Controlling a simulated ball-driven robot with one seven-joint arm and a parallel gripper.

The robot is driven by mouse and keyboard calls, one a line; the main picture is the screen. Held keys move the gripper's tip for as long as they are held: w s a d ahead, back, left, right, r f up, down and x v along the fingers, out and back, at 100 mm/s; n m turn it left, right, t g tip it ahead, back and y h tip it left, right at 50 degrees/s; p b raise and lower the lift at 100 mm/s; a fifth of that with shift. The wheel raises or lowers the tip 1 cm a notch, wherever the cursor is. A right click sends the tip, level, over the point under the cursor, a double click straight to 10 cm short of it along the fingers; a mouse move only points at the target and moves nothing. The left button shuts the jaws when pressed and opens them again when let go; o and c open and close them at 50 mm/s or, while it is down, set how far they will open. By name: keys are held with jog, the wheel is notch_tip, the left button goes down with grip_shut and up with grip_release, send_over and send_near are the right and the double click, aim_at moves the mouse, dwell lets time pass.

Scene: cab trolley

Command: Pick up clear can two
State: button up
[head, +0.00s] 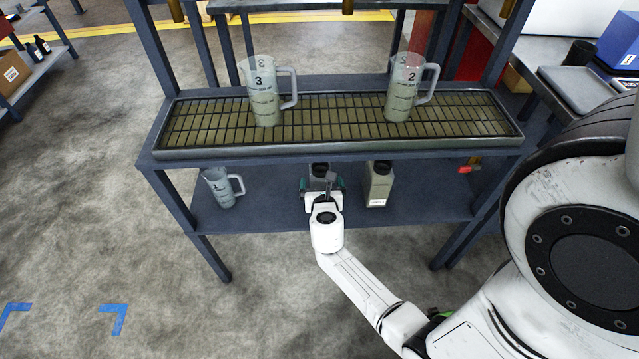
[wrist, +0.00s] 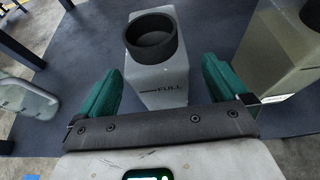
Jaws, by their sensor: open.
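The clear can marked 2 (head: 405,92), a see-through jug with a handle on its right, stands upright on the right half of the upper grated tray. My gripper (head: 322,184) is open, low in front of the lower shelf, below and left of that can. In the wrist view its green fingers (wrist: 160,72) stand on both sides of a grey bottle (wrist: 158,82) with a black round cap and the word FULL. I cannot tell whether they touch it. Can 2 is not seen in the wrist view.
Clear can 3 (head: 264,92) stands on the tray's left half. Clear can 1 (head: 222,188) stands on the lower shelf (head: 262,212) at left. A beige container (head: 379,186) stands right of my gripper. The tray rim (head: 340,149) overhangs the lower shelf.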

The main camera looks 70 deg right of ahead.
jog(key=b+x, duration=0.1)
jog(key=x, duration=0.4)
jog(key=shift+a+f, duration=0.1)
jog(key=shift+c, duration=0.2)
jog(key=c, duration=1.5)
